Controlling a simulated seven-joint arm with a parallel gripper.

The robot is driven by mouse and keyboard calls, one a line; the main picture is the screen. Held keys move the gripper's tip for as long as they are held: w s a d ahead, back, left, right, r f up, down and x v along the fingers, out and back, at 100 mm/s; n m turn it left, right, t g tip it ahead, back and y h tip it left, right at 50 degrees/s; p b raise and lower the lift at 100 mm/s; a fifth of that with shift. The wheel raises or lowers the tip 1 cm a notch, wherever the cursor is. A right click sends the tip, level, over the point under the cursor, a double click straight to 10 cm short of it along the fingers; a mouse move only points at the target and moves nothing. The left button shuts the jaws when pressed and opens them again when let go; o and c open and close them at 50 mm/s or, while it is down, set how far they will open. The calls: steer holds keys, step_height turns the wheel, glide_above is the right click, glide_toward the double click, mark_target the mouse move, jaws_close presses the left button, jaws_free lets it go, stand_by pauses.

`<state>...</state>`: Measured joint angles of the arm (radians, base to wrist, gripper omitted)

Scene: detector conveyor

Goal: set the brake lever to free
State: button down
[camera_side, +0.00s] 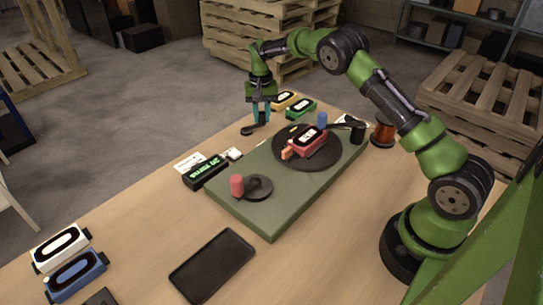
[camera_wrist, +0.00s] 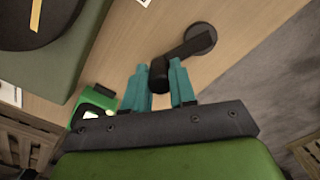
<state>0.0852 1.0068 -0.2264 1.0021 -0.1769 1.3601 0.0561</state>
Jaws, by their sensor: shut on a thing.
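The brake lever (camera_side: 251,130) is a short black arm on a round black pivot, on the wooden table beyond the far left edge of the green conveyor base (camera_side: 285,215). In the wrist view, its round pivot (camera_wrist: 199,38) lies at the upper right and its arm slants down-left to a dark knob. My gripper (camera_side: 261,113), with teal fingers, points down at the lever. In the wrist view, my gripper (camera_wrist: 158,68) is shut on the knob end, one finger on each side. The knob is partly hidden between the fingers. I cannot make out any marking of the lever's settings.
A red device (camera_side: 307,141) sits on the dark turntable. A red-handled crank (camera_side: 237,186), a black display (camera_side: 205,171) and an empty black tray (camera_side: 213,265) are nearer.

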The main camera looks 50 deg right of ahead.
mark_target(261, 113)
steer(key=shift+a, duration=0.25)
steer(key=c, duration=1.2)
jaws_free()
steer(key=shift+o, duration=1.4)
steer(key=shift+d, duration=0.1)
steer(key=shift+r, duration=0.1)
step_height(261, 113, up, 17)
steer(key=shift+w+d, duration=0.1)
